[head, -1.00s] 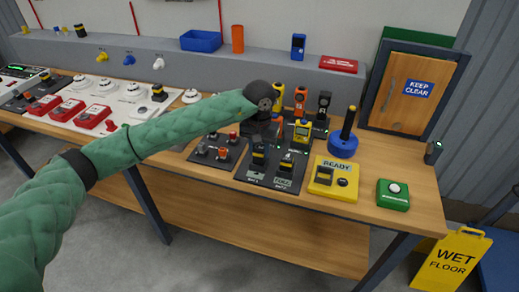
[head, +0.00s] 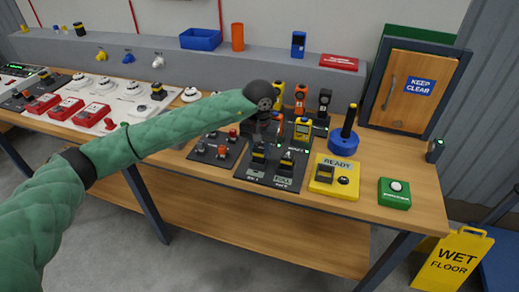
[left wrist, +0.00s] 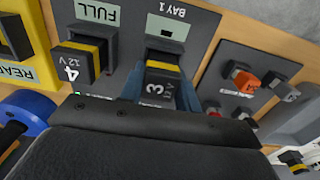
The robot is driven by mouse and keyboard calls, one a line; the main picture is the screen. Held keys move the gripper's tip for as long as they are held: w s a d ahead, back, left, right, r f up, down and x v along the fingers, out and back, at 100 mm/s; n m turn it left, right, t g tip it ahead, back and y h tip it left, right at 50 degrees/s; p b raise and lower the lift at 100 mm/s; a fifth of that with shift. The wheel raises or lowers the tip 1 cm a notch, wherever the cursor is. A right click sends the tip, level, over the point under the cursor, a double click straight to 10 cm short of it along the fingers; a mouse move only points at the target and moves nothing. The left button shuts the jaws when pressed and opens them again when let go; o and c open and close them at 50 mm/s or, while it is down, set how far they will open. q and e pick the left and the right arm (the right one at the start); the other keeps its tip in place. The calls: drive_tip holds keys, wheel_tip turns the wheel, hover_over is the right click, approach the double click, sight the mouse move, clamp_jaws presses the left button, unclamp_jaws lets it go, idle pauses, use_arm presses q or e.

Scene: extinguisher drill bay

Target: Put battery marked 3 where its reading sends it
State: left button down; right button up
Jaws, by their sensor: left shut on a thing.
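Battery 3 (left wrist: 160,88), dark with a yellow band, is between my left gripper's (left wrist: 160,96) blue-grey fingers at the bay marked BAY 1. I cannot tell whether it is seated or just above the bay. The small screen of bay 1 (left wrist: 172,31) shows no word I can read. Beside it, battery 4 (left wrist: 80,68) stands in a bay whose screen (left wrist: 97,12) reads FULL. In the head view, my left gripper (head: 259,136) points down over the dark two-bay panel (head: 242,172); its fingertips are mostly hidden. My right gripper is out of view.
A yellow READY block (head: 344,191) and a green box with a white button (head: 393,201) stand right of the panel. A blue round stand with a dark post (head: 343,146) is behind. A smaller dark panel with knobs (head: 216,152) is left.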

use_arm(q)
drive_tip(key=shift+f+b, duration=0.25)
drive_tip(key=shift+b, duration=0.05)
idle(0.4)
drive_tip(key=c, duration=0.9)
unclamp_jaws()
drive_tip(key=shift+o, duration=0.3)
drive_tip(key=shift+o, duration=1.1)
drive_tip(key=shift+r, duration=0.15)
drive_tip(key=shift+r+b, duration=0.5)
drive_tip(key=shift+r, duration=2.85)
